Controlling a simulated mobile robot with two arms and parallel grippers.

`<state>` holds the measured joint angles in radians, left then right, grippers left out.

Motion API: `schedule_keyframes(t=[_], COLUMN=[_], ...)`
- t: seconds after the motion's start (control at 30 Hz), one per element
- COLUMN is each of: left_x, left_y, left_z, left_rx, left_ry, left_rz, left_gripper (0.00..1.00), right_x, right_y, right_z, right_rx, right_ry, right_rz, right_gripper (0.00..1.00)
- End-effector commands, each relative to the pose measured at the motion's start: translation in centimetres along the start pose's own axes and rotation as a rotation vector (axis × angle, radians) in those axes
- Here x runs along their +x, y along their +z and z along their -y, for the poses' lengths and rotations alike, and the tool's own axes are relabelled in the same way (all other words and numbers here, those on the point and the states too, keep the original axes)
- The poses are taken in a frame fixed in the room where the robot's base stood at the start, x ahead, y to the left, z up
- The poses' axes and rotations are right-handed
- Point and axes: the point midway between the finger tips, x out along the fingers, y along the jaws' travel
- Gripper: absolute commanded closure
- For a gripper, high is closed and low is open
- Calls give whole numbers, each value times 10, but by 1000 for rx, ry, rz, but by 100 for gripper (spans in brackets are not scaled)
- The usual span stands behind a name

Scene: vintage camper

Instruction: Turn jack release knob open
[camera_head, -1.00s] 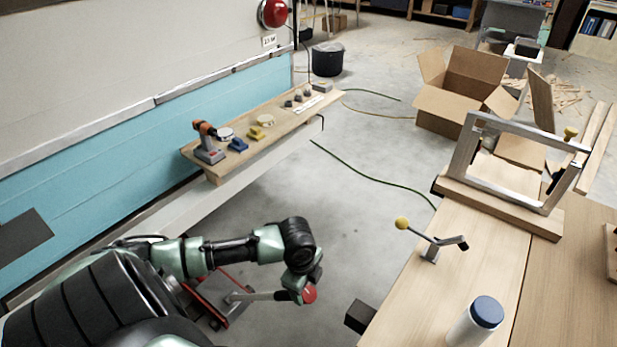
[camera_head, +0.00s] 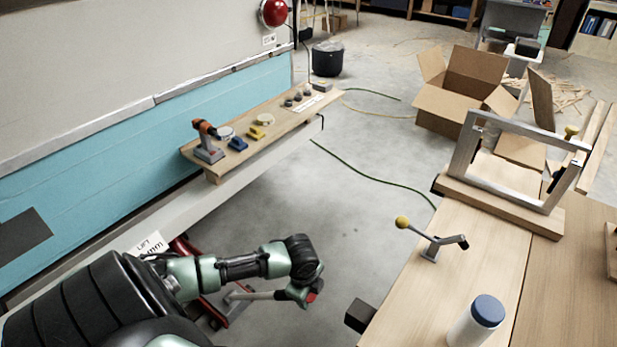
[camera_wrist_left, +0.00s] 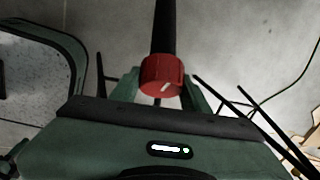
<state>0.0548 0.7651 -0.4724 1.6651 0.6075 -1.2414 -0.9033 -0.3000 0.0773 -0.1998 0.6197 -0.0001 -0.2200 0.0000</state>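A red round knob (camera_wrist_left: 162,76) with a white pointer mark, slanting, shows in the left wrist view at the end of a dark bar. In the head view only a small part of the red knob (camera_head: 312,297) shows beside my left gripper (camera_head: 300,293). The bar leads left to a red floor jack (camera_head: 205,308), partly hidden by my left arm. In the left wrist view the green fingers of my left gripper (camera_wrist_left: 162,88) lie close against both sides of the knob. The fingertips are partly hidden. My right gripper is not in view.
A wooden bench (camera_head: 440,285) stands at right, with a yellow-knobbed lever (camera_head: 430,243), a blue-capped bottle (camera_head: 476,322) and a frame fixture (camera_head: 510,190). A shelf (camera_head: 285,125) with a drill runs along the camper wall. A green hose (camera_head: 375,181) crosses the open floor.

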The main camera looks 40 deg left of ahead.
Motion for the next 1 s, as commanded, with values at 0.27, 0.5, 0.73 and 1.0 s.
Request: schedule_keyframes(t=[0.27,0.5,0.73,1.0], left_x=[-1,-3,-2,1], left_y=[0,0,0,-1], left_z=[1,3,3,2], left_rx=[21,112,265,462], left_ry=[16,91,218,382], left_rz=[-1,-7,-18,-33], left_gripper=[95,95,95,95], right_x=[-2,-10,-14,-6], right_y=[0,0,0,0], right_z=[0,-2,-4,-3], right_rx=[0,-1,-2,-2], right_ry=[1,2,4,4], right_rz=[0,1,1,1], right_gripper=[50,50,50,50])
